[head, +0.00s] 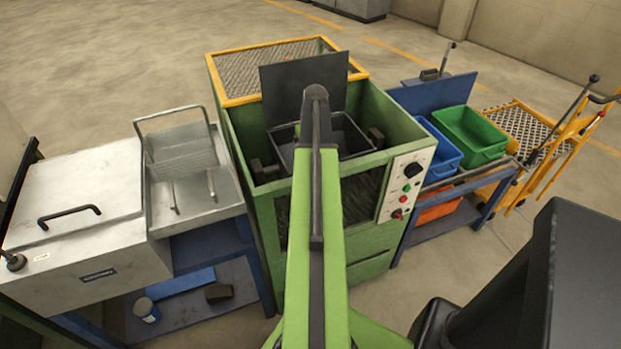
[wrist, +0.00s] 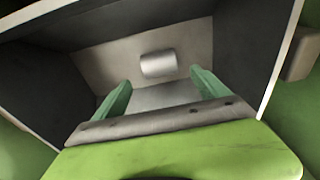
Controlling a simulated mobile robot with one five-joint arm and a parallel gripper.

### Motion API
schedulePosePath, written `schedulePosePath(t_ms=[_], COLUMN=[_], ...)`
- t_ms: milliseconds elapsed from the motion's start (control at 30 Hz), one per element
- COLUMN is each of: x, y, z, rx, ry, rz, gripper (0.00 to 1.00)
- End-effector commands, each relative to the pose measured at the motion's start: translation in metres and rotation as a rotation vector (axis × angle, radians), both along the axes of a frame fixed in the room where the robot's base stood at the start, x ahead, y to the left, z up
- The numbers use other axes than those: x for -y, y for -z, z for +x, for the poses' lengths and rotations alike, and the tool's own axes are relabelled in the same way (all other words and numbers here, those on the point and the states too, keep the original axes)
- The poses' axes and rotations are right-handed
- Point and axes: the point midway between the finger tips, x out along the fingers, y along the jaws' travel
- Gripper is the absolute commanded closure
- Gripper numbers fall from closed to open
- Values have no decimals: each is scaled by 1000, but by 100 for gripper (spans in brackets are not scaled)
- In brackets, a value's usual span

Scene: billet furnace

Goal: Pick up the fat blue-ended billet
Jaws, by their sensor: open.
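A short, thick grey metal billet (wrist: 158,64) lies on its side on the pale floor of a dark-walled bin (wrist: 247,60), in the wrist view. No blue end shows on it, so its end colour cannot be told. My gripper (wrist: 161,77) is open, its two green fingers apart and pointing towards the billet. The billet appears beyond the fingertips, between their lines, and nothing is held. In the head view the dark bin (head: 352,137) sits inside the green machine; my arm covers its middle and hides the gripper and billet.
A dark upright plate (head: 280,90) stands behind the bin. The green machine (head: 370,240) has a control panel (head: 406,185). Left are a wire basket (head: 180,150) and white lidded box (head: 75,200). Right are blue (head: 447,158), green (head: 470,130) and orange (head: 437,211) bins.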

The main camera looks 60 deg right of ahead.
Motion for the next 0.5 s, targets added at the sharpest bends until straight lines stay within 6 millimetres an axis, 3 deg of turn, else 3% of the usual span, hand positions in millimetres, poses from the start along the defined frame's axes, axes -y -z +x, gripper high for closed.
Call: schedulePosePath(t_ms=[167, 400, 500], x=[0, 2, 2], y=[6, 47, 54], z=[0, 3, 4], rx=[0, 0, 0], ry=[0, 0, 1], rz=[0, 0, 0], gripper=[15, 15, 15])
